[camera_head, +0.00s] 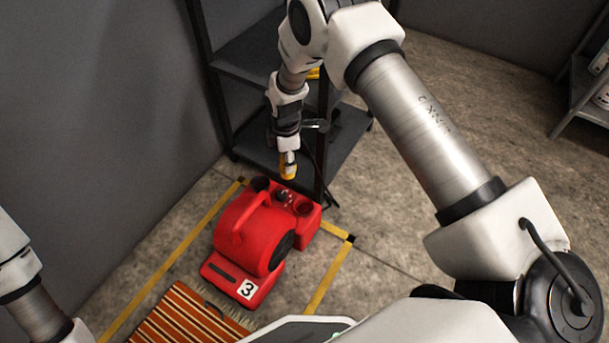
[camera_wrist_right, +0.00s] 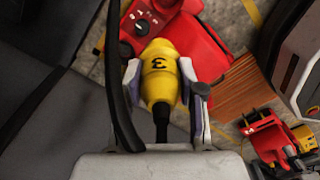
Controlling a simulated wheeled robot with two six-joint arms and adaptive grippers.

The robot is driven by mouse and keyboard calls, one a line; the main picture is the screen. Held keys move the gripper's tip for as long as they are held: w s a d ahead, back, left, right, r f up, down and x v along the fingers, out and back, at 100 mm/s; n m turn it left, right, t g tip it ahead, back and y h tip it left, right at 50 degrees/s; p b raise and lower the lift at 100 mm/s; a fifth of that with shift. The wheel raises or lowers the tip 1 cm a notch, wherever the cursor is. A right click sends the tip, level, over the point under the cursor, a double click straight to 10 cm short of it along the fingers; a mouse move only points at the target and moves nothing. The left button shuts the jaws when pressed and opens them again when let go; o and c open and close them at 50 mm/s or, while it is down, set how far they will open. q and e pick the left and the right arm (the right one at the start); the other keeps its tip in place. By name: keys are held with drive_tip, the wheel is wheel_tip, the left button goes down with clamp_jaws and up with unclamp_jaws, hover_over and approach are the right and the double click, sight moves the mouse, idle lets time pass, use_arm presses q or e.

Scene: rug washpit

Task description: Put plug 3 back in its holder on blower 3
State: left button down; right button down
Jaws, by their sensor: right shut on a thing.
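My right gripper (camera_head: 288,158) points down and is shut on the yellow plug (camera_head: 288,171). In the right wrist view the plug (camera_wrist_right: 160,72) shows an upside-down 3 between the two fingers, with its black lead end toward the wrist. The red blower 3 (camera_head: 250,236) stands on the floor, its white 3 label at the front. The plug hangs above the blower's back end, apparently apart from it. Dark round openings (camera_head: 304,208) and a knob show on that end; I cannot tell which is the holder. My left gripper is out of view.
A dark shelf rack (camera_head: 255,65) stands just behind the blower. Yellow tape (camera_head: 330,275) frames the floor spot. A striped rug (camera_head: 185,318) lies in front. A black cable (camera_wrist_right: 118,90) runs past the gripper. Another red machine (camera_wrist_right: 272,140) shows in the wrist view.

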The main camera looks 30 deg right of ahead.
drive_tip(key=s+d+f+n+b, duration=0.1)
drive_tip(key=f+n, duration=0.2)
drive_tip(key=f, duration=0.2)
drive_tip(key=s+d+f+n+b, duration=0.1)
drive_tip(key=f+n+b, duration=0.1)
drive_tip(key=f+n, duration=0.2)
drive_tip(key=d+f+n+b, duration=0.1)
drive_tip(key=f+n+b, duration=0.1)
drive_tip(key=f+n, duration=0.2)
drive_tip(key=shift+s+d+f, duration=0.1)
drive_tip(key=shift+s+f, duration=0.1)
drive_tip(key=shift+f, duration=0.45)
drive_tip(key=shift+s+f, duration=0.2)
drive_tip(key=shift+f, duration=0.45)
drive_tip(key=shift+r+p, duration=0.3)
drive_tip(key=shift+r, duration=0.05)
drive_tip(key=shift+w+d, duration=0.1)
drive_tip(key=shift+f+b, duration=1.55)
drive_tip(key=shift+f, duration=0.3)
drive_tip(key=c, duration=0.6)
unclamp_jaws()
drive_tip(key=shift+c, duration=0.2)
